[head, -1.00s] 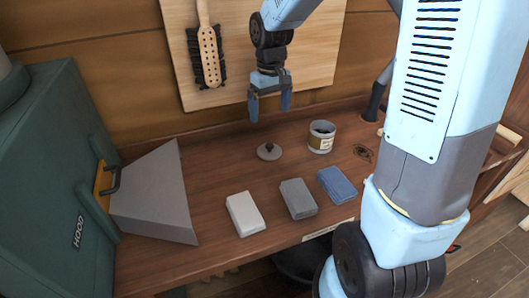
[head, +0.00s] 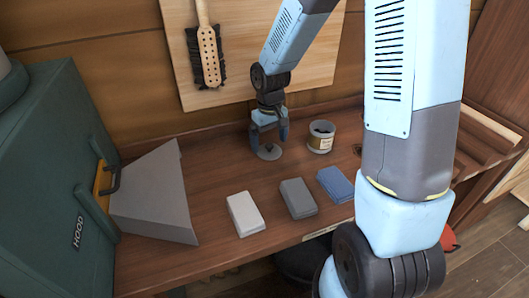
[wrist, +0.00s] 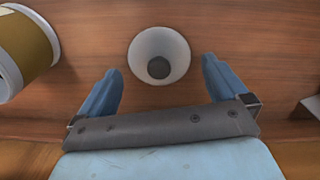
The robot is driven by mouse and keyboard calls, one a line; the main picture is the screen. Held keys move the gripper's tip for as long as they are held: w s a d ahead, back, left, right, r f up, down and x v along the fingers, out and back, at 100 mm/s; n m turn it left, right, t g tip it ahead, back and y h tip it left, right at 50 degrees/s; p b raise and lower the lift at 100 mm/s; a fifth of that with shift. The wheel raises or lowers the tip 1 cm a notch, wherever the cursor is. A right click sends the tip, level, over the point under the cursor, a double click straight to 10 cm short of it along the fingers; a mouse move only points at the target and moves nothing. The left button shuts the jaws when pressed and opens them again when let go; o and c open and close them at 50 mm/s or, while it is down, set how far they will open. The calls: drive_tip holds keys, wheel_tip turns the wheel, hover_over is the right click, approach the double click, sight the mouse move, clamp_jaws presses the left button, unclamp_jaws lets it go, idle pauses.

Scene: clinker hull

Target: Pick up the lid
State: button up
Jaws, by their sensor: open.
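The lid (head: 269,153) is a small pale grey disc with a dark knob, lying on the wooden bench. In the wrist view the lid (wrist: 145,45) shows as a round pale disc with its dark knob in the middle. My gripper (head: 269,139) is open and low, right above the lid in the head view, partly hiding its knob. In the wrist view my gripper (wrist: 163,84) has its two blue fingers apart, with the lid just beyond the gap between their tips. Nothing is between the fingers.
White (head: 245,214), grey (head: 298,198) and blue (head: 334,184) blocks lie in front. A grey sloped hood (head: 158,195) stands left. A brush (head: 209,55) hangs behind.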

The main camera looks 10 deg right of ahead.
drive_tip(key=shift+f, duration=1.3)
drive_tip(key=c, duration=0.8)
drive_tip(key=shift+c, duration=0.2)
drive_tip(key=shift+r, duration=0.15)
